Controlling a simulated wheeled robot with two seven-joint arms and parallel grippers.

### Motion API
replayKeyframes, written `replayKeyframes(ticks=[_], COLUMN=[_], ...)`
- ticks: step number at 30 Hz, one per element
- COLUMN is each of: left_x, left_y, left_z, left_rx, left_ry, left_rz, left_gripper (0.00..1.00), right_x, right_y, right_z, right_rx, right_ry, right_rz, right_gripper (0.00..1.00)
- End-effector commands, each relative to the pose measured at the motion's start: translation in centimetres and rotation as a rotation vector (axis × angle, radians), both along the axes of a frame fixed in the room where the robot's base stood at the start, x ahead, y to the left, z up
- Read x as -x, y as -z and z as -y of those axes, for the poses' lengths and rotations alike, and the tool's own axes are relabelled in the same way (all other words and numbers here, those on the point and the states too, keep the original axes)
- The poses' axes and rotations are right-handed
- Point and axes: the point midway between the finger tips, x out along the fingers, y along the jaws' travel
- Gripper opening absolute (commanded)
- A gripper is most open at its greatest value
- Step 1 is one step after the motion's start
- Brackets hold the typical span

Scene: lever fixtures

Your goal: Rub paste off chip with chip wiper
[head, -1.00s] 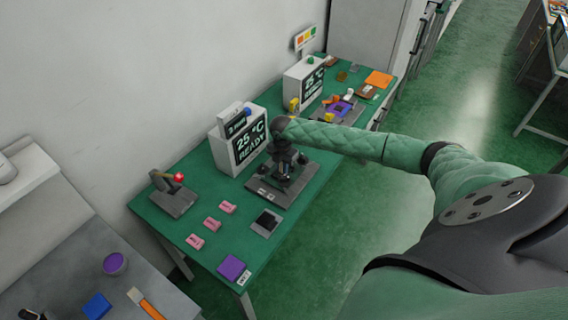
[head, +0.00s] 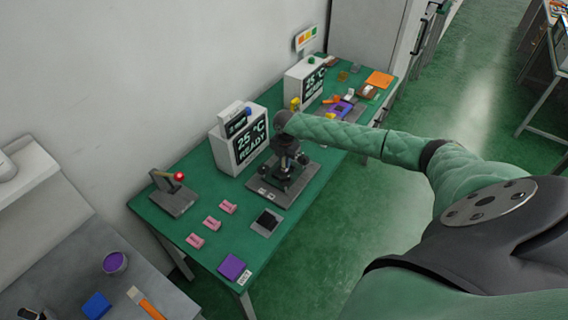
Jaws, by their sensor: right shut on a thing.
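My right gripper (head: 283,167) points down over the grey base plate (head: 288,188) of a fixture with dark parts, in front of the "25 °C READY" box. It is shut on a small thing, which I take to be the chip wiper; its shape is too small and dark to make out. The chip and any paste on it cannot be told apart among the dark parts under the gripper. My left gripper is not in view.
The READY box (head: 240,143) stands close behind the gripper. A red-knobbed lever fixture (head: 174,194), pink packets (head: 212,223), a black-topped pad (head: 266,222) and a purple block (head: 232,267) lie left and front. The green table's (head: 190,235) front is partly clear.

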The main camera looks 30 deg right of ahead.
Motion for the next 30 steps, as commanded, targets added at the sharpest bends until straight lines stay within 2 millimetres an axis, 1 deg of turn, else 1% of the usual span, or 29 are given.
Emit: replayKeyframes(ticks=[7,24,30], left_x=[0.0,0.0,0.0], left_y=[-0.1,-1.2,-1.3], left_z=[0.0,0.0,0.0], left_rx=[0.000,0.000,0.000], left_ry=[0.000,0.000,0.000], left_rz=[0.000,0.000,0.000], left_gripper=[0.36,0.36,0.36], right_x=[0.1,1.2,1.3], right_y=[0.2,0.2,0.2], right_z=[-0.1,-2.3,-2.7], right_rx=[0.001,0.000,0.000], right_ry=[0.000,-0.002,-0.002], right_rz=[-0.003,-0.005,-0.005], right_gripper=[0.00,0.00,0.00])
